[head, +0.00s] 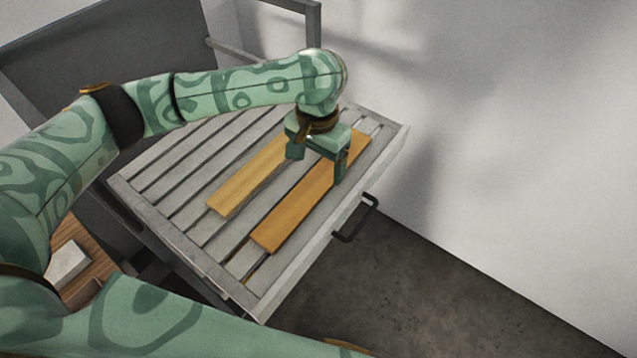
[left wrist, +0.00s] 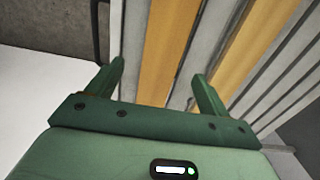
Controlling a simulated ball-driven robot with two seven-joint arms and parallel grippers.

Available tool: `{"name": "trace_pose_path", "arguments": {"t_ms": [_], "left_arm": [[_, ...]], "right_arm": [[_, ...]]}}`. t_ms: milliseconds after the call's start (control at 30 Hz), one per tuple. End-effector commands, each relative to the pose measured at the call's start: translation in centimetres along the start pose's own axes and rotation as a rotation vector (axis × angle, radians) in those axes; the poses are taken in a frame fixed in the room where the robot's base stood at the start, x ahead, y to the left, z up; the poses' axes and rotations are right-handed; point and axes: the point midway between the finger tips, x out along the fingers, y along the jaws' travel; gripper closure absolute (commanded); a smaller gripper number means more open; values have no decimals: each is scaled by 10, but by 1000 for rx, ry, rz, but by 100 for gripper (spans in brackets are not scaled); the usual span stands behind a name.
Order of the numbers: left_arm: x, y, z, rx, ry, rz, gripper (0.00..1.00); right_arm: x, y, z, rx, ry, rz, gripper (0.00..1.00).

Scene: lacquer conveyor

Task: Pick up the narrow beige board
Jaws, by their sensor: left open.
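Two flat wooden boards lie side by side on a grey slatted rack. The left board (head: 240,190) in the head view is paler and yellowish; the right board (head: 290,217) is more orange and lies near the handle side. I cannot tell surely which is the narrow beige one. My left gripper (head: 317,165) is open and empty over the right board, with a finger on either side of its width. In the left wrist view the right board (left wrist: 155,45) passes between the fingertips, and the left board (left wrist: 250,40) lies to the right. My right gripper is out of view.
The slatted rack (head: 160,195) has a raised rim and a dark handle (head: 355,218) on its right side. A white wall (head: 480,120) stands beyond it. A pale block (head: 68,262) sits on a brown wooden surface at lower left. Bare dark floor (head: 420,290) lies at right.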

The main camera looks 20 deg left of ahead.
Motion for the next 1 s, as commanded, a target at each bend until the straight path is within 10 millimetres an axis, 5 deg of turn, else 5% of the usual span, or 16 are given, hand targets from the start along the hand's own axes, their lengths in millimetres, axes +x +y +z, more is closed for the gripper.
{"name": "trace_pose_path", "arguments": {"t_ms": [400, 700, 900, 1000], "left_arm": [[54, -4, -8, 1, -2, 0, 20], [57, -4, -8, 1, 2, -1, 20], [57, -4, -8, 1, 2, -1, 76], [56, -4, -8, 1, 3, -1, 76]], "right_arm": [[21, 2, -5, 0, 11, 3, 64], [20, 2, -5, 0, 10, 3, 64], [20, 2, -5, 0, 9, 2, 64], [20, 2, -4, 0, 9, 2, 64]]}}
